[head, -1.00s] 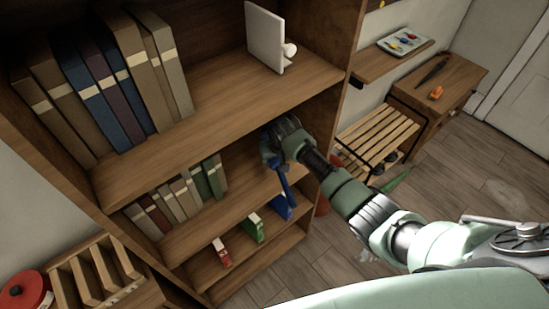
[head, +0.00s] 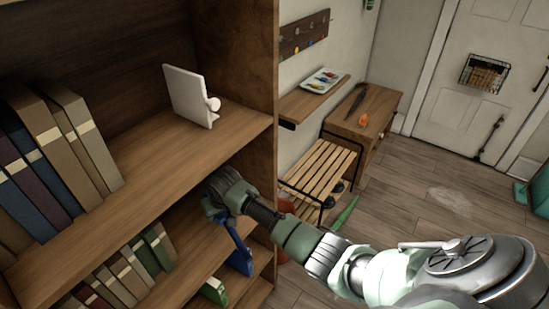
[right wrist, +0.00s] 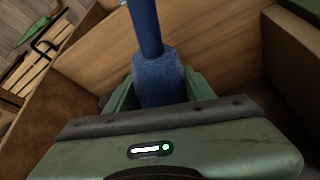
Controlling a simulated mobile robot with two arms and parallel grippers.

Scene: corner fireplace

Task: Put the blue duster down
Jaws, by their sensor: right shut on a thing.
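My right gripper (head: 215,212) is at the bookcase's right end, below the edge of the upper shelf board. It is shut on the blue duster (head: 236,236), whose blue length hangs down from the jaws in the head view. In the right wrist view the jaws (right wrist: 160,92) close around a thick, fuzzy blue part of the duster (right wrist: 158,75), and a smoother blue rod runs on from it to the top edge. Whether the duster touches a shelf is unclear. My left gripper is not in view.
A white bookend (head: 185,95) stands on the upper shelf (head: 150,165), with books at left. Below are smaller books (head: 130,270), a green book (head: 214,290) and a blue item (head: 241,262). A slatted rack (head: 320,170) and drawer table (head: 350,120) stand right of the bookcase.

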